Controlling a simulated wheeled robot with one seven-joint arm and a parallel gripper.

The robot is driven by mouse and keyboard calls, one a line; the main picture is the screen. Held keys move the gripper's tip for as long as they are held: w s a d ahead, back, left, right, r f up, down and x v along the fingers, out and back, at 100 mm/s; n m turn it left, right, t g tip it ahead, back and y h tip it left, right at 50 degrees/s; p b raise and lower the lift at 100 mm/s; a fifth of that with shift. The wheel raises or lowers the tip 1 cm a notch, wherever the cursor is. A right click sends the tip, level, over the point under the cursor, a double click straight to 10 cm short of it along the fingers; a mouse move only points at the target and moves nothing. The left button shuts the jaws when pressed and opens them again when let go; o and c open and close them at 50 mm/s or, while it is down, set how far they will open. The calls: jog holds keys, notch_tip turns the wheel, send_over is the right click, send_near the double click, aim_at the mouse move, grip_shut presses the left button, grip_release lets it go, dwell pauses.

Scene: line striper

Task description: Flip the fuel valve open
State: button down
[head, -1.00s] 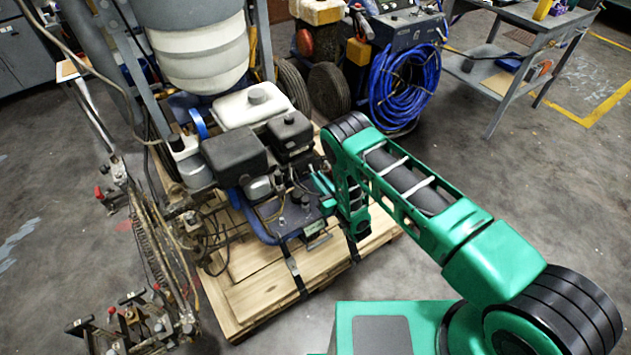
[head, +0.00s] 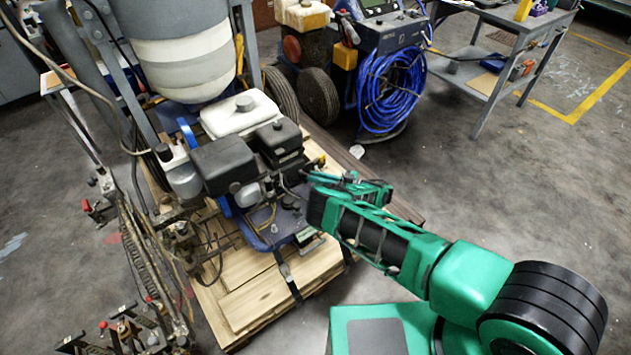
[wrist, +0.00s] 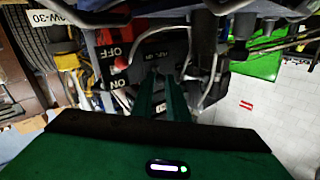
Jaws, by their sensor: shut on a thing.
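The engine (head: 235,160) with its dark covers sits on the blue machine frame. In the head view my gripper (head: 304,175) reaches in from the right to the engine's near right side. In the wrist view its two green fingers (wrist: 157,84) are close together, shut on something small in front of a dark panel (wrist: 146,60). I take this to be the fuel valve's lever, but the fingers and shadow hide it, so its position cannot be told. A red switch (wrist: 120,62) with OFF and ON labels is just left of the fingertips.
A pale cable (wrist: 212,80) and dark engine parts crowd the fingers. The machine stands on a wooden pallet (head: 268,292) with black straps. A coil of blue hose (head: 392,88) and a grey workbench (head: 485,70) stand behind.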

jog(key=shift+w+d+f+n+g, duration=0.15)
jog(key=shift+n+g, duration=0.1)
jog(key=shift+g, duration=0.2)
jog(key=shift+w+d+r+n+g, duration=0.15)
jog(key=shift+n+g, duration=0.1)
jog(key=shift+g, duration=0.2)
jog(key=shift+w+f, duration=0.1)
jog(key=c, duration=1.7)
grip_release()
jog(key=shift+c, duration=0.2)
jog(key=shift+a, duration=0.15)
